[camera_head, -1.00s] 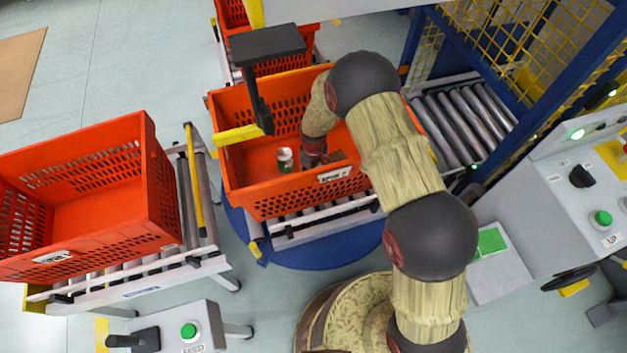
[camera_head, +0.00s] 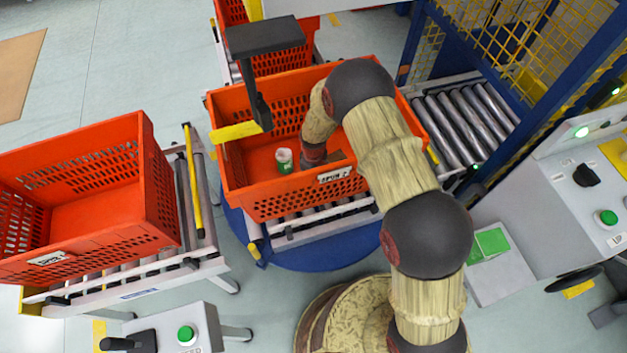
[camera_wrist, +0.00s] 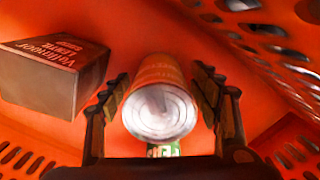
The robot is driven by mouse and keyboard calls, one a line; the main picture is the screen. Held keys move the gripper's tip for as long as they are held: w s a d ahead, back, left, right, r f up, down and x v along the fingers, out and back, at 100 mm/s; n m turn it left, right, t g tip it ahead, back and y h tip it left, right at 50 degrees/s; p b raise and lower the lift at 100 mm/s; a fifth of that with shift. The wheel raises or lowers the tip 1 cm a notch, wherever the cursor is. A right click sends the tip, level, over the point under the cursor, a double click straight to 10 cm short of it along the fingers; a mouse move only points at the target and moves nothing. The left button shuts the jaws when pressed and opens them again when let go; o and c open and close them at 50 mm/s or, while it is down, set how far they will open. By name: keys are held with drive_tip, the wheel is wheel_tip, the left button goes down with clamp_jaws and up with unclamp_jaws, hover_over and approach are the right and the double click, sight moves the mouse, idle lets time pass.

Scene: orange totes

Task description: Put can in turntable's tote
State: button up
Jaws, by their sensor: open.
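The middle orange tote (camera_head: 235,170) stands on rollers above the blue round turntable (camera_head: 310,253). My gripper (camera_wrist: 165,112) reaches down inside this tote; its fingers are hidden by my arm in the head view. In the wrist view the fingers are open, one on each side of a can (camera_wrist: 160,105) with a silver end and an orange-looking side. Contact cannot be told. A small white and green item (camera_head: 284,160), can-like, stands in the tote left of my wrist. A green and white patch (camera_wrist: 163,150) shows below the can; whether it is the same item is unclear.
A box with lettering (camera_wrist: 55,72) lies left of the fingers in the wrist view. The perforated tote wall (camera_wrist: 275,45) is close on the right. Another orange tote (camera_head: 85,215), seemingly empty, stands on the left conveyor. A dark post with a yellow bar (camera_head: 237,132) overhangs the middle tote.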

drive_tip(key=shift+r, duration=0.1)
drive_tip(key=shift+r+p, duration=1.6)
drive_tip(key=shift+r, duration=2.2)
